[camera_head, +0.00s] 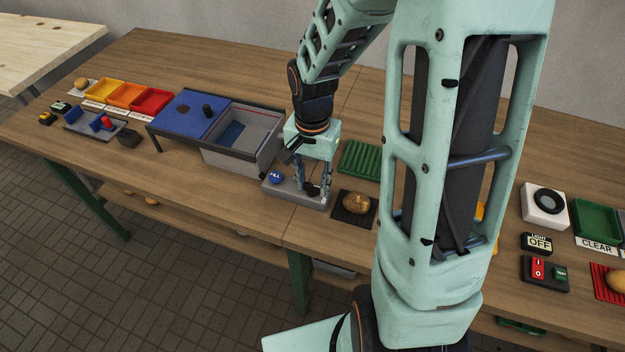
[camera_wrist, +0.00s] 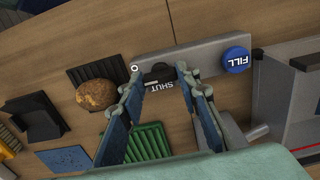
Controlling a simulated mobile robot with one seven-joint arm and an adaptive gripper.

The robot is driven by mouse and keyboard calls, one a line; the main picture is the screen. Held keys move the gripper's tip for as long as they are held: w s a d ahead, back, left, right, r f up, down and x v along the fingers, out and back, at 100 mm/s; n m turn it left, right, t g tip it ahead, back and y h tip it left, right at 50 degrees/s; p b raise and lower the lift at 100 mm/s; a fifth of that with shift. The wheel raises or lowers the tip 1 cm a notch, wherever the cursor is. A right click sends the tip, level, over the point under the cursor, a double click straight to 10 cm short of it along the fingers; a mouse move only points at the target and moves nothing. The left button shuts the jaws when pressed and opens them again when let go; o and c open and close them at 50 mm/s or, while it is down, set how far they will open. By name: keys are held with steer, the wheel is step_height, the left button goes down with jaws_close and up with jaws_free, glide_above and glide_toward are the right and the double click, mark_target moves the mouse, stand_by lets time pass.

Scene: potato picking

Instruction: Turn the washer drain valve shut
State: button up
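The grey valve panel (camera_head: 283,191) lies on the table in front of the washer basin (camera_head: 240,150). A round blue FILL button (camera_head: 275,177) sits at its left end; it also shows in the wrist view (camera_wrist: 236,59). The black drain valve handle (camera_wrist: 158,73) is near the panel's other end, with the word SHUT beside it. A small white ring mark (camera_wrist: 135,68) lies at that end. My gripper (camera_head: 312,190) is low over the panel. In the wrist view my gripper (camera_wrist: 158,75) is open, with the handle between its fingertips. I cannot tell whether either fingertip touches it.
A brown potato (camera_head: 357,204) lies on a black mat (camera_head: 340,212) right of the panel. A green ribbed tray (camera_head: 359,158) is behind it. A blue-topped stand (camera_head: 190,114) adjoins the basin. My arm hides part of the table's right half.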

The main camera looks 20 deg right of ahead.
steer(key=c, duration=0.5)
steer(key=shift+n, duration=0.3)
steer(key=n, duration=0.3)
steer(key=n+p, duration=0.1)
steer(key=n, duration=0.4)
steer(key=shift+w+r, duration=0.1)
steer(key=n+p, duration=0.2)
steer(key=n, duration=0.3)
steer(key=shift+n+p, duration=0.7)
steer(key=shift+n, duration=1.4)
